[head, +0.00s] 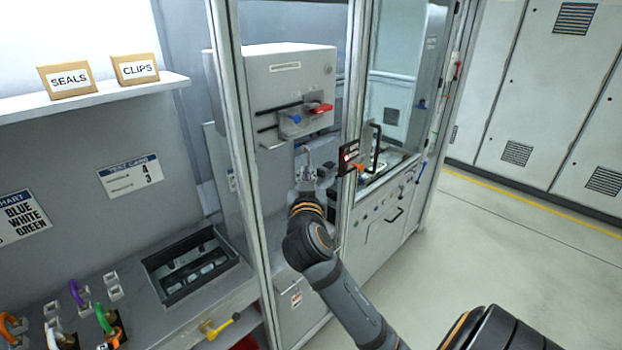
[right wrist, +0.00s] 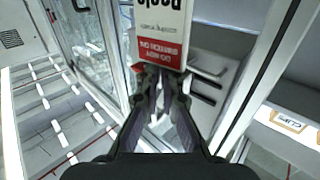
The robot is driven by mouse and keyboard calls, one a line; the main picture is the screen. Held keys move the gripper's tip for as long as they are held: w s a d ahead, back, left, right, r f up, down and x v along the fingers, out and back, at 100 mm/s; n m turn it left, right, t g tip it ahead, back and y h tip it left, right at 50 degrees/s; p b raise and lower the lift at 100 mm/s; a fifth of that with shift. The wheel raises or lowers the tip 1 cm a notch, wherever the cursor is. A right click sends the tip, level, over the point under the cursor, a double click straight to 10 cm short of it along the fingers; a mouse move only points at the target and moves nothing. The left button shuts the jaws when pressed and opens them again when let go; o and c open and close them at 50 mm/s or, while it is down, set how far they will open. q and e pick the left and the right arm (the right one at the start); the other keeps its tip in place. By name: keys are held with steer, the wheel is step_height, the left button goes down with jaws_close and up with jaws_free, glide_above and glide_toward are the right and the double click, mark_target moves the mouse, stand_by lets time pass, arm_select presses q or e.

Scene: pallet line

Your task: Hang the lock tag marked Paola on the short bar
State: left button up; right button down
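My right gripper (head: 307,172) is raised in front of the grey cabinet unit behind the framed opening. In the right wrist view its fingers (right wrist: 161,84) are close together at the edge of a white tag (right wrist: 160,28) with a red band. The tag's lettering is upside down there and partly cut off, and it appears to read Paola. The fingers appear shut on the tag's red end; in the head view I cannot make the tag out. Dark bars (head: 270,129) show on the cabinet face, left of the gripper; I cannot tell which is the short bar. My left gripper is out of view.
A red handle (head: 320,108) and a blue handle (head: 294,118) stick out of the cabinet face. A frame post (head: 345,205) stands just right of the gripper, with a dark sign (head: 349,153) beside it. Coloured padlocks (head: 103,318) stand on the left bench.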

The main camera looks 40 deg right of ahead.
steer(key=w+f+b, duration=0.1)
steer(key=w, duration=0.9)
steer(key=shift+a+f, duration=0.2)
steer(key=shift+a, duration=0.2)
stand_by(0.4)
steer(key=c, duration=1.4)
jaws_free()
steer(key=shift+c, duration=0.2)
